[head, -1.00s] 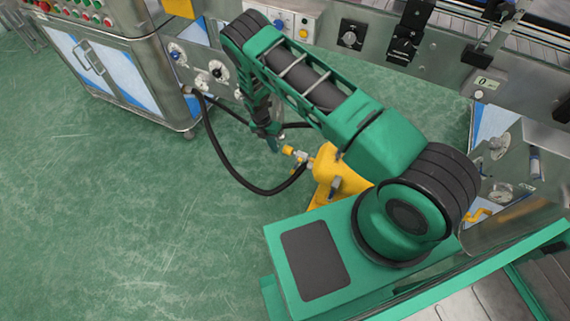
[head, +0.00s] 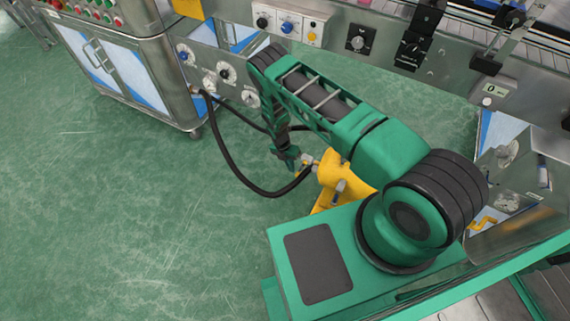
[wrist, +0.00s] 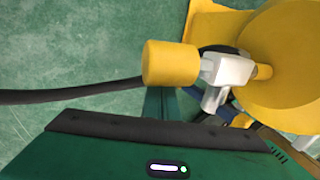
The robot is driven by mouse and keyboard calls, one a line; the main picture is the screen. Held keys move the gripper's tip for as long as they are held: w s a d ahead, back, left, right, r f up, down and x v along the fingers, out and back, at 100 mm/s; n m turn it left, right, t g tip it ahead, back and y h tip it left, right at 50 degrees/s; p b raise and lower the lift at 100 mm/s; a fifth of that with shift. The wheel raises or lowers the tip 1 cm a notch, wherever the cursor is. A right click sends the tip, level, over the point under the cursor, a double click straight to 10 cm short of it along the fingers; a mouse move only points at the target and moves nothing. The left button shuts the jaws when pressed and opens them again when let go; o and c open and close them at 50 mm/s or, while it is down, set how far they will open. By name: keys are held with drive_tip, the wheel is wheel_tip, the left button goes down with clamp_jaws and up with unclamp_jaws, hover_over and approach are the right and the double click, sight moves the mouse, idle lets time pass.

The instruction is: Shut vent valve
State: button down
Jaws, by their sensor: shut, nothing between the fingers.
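A yellow cylindrical knob (wrist: 170,63) sits on a silver fitting (wrist: 228,72) at the side of a yellow tank (wrist: 285,60); I take this to be the vent valve, though no label shows. In the head view the tank (head: 338,170) stands on the floor beside my base, and the fitting (head: 308,160) points left at it. My gripper (head: 290,166) hangs down at the knob and hides most of it. In the wrist view its green fingers (wrist: 170,102) are shut and empty just below the knob in the picture. Whether they touch it I cannot tell.
A black hose (head: 240,178) loops from the machine panel to the tank and passes behind the knob in the wrist view. A steel cabinet (head: 120,60) stands at the upper left. Panels with dials (head: 226,72) line the back. Green floor (head: 120,230) is clear at left.

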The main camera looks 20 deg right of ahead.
drive_tip(key=shift+s+d+f, duration=0.1)
drive_tip(key=shift+s+d, duration=0.1)
drive_tip(key=shift+s, duration=0.05)
drive_tip(key=shift+s+d+f, duration=0.45)
drive_tip(key=shift+d+f, duration=0.05)
drive_tip(key=shift+f, duration=0.05)
